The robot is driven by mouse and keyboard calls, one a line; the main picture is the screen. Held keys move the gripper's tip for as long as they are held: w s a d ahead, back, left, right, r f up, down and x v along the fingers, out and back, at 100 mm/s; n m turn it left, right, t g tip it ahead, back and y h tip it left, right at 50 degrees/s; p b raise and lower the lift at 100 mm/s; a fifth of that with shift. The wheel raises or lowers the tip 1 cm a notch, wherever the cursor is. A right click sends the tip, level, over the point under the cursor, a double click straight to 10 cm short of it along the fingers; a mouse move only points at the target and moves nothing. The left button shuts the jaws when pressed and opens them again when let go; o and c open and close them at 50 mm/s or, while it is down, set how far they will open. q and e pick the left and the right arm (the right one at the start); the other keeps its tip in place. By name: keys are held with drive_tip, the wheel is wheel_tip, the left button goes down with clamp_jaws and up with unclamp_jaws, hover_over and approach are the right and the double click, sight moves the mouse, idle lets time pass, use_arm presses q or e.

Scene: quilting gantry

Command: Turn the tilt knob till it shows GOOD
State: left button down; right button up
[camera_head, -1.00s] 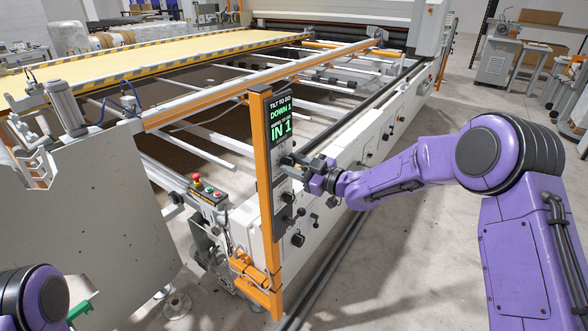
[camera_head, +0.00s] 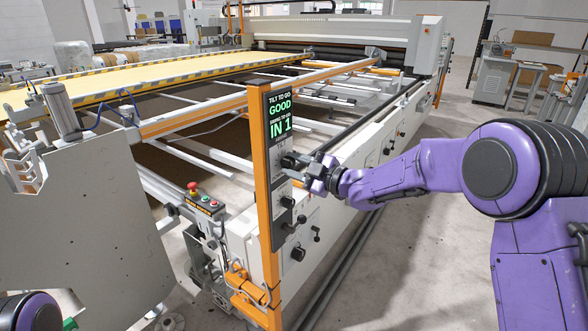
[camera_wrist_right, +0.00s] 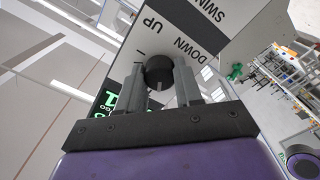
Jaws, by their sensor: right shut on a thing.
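The display (camera_head: 280,113) on the orange post reads TILT TO GO GOOD, with IN 1 in green on the line below. My right gripper (camera_head: 304,166) is at the upper knob on the grey panel under the display. In the right wrist view the black tilt knob (camera_wrist_right: 158,70) sits between the two fingers of my right gripper (camera_wrist_right: 160,84), with the words UP and DOWN on the plate (camera_wrist_right: 185,35) around it. The gripper is shut on the knob. My left arm shows only as a purple piece at the lower left; its gripper is not in view.
More black knobs (camera_head: 298,254) sit lower on the panel and machine side. A control box with a red button (camera_head: 193,187) stands left of the orange post (camera_head: 262,200). The yellow-edged table (camera_head: 130,75) lies behind.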

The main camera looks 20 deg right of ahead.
drive_tip(key=o, duration=1)
drive_tip(key=shift+o, duration=0.2)
drive_tip(key=b+v, duration=0.3)
drive_tip(key=v, duration=0.7)
drive_tip(key=shift+s, duration=0.25)
drive_tip(key=shift+d, duration=0.15)
